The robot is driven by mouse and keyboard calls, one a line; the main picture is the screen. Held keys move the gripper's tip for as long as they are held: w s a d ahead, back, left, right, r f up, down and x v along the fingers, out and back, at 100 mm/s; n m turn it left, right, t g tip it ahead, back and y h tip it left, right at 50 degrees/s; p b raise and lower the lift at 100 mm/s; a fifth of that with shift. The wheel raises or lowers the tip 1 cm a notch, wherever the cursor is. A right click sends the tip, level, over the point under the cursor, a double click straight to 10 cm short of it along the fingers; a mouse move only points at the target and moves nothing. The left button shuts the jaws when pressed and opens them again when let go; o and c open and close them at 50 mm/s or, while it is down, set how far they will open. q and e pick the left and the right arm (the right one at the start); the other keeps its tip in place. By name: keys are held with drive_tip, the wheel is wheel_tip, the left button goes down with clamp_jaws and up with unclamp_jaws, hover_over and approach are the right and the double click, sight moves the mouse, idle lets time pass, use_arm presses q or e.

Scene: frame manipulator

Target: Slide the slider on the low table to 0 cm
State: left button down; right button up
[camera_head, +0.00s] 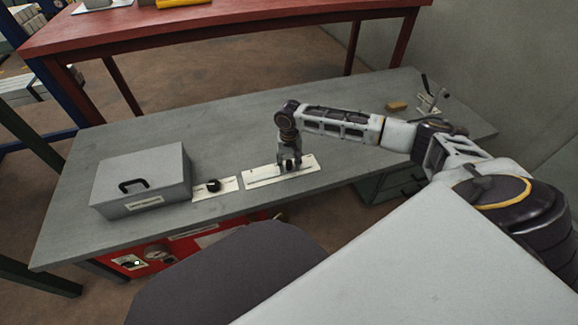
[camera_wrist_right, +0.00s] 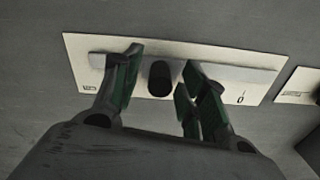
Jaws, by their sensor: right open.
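The slider is a white plate (camera_head: 262,177) with a grey track on the low table (camera_head: 235,120). The plate also shows in the right wrist view (camera_wrist_right: 85,43), with a dark upright knob (camera_wrist_right: 160,82) near the middle of the track. A "0" mark is at the plate's right end there. My right gripper (camera_head: 290,166) is over the plate, pointing down. In the right wrist view the open gripper (camera_wrist_right: 162,68) has its green-lined fingers on either side of the knob, with gaps visible. In the head view the gripper hides the knob. My left gripper is not in view.
A plate with a black knob (camera_head: 213,185) lies left of the slider, then a grey box (camera_head: 150,172) with a handle. A yellow-brown block (camera_head: 397,106) and a small stand (camera_head: 430,100) are at the right. A red table (camera_head: 230,22) stands behind.

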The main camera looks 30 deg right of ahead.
drive_tip(key=shift+f, duration=0.3)
clamp_jaws()
idle(0.3)
